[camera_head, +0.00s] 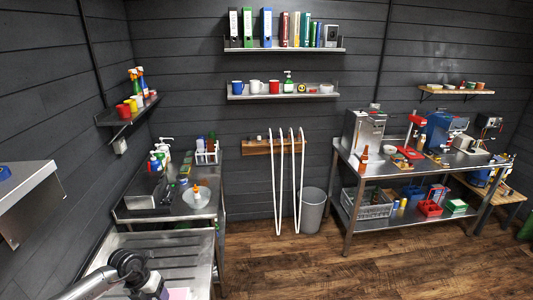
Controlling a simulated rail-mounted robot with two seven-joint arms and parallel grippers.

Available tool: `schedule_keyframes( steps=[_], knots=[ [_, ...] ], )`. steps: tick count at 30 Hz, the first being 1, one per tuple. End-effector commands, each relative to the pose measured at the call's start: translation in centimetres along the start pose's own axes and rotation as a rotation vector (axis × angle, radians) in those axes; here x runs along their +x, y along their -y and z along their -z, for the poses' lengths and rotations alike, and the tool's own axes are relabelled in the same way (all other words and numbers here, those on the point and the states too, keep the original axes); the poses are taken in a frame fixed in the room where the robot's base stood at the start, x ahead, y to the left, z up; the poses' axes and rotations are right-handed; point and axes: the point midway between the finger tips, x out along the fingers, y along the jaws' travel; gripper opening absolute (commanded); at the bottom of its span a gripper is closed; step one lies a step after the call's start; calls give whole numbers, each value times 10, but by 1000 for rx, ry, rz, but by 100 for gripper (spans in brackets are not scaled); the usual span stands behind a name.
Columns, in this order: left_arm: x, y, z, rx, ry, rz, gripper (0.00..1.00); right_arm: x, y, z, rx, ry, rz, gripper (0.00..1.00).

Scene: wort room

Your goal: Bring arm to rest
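My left arm (98,280) comes in from the lower left corner, over the metal drainer counter (165,243). Its dark wrist joint (127,262) is bent, and the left gripper (152,287) hangs down at the bottom edge of the picture. The fingers are small and partly cut off, so I cannot tell whether they are open or hold anything. A pale pinkish item (179,293) shows just beside the gripper. My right arm and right gripper are not in view.
A metal side table (140,211) with bottles and a round plate (196,197) stands behind the counter. A metal shelf (28,190) juts in at the left. A steel table (380,172) with machines stands right, beyond a grey bin (311,212). The middle wooden floor (290,265) is clear.

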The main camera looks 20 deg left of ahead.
Motion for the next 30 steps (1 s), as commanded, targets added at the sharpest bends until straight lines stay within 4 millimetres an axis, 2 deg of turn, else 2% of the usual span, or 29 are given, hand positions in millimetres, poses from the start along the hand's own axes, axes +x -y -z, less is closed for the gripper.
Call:
schedule_keyframes(
  steps=[5, 8, 11, 15, 17, 21, 24, 27, 30],
  knots=[
    [-8, 36, -34, 35, 219, 200, 53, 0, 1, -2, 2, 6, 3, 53],
    [-25, 70, -55, 49, 391, 362, 53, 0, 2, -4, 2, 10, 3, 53],
    [-53, 104, -74, 39, 572, 533, 53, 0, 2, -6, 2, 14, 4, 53],
    [-110, 142, -94, -27, 830, 766, 53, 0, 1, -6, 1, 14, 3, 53],
    [-138, 154, -100, -77, 939, 863, 53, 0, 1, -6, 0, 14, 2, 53],
    [-201, 176, -104, -250, 1164, 1081, 53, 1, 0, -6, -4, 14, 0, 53],
    [-240, 183, -100, -428, 1291, 1218, 53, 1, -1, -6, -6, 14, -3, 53],
    [-261, 184, -90, -659, 1366, 1321, 53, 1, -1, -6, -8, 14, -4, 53],
    [-260, 180, -74, -940, 1379, 1370, 53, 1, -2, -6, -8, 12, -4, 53]
  ],
)
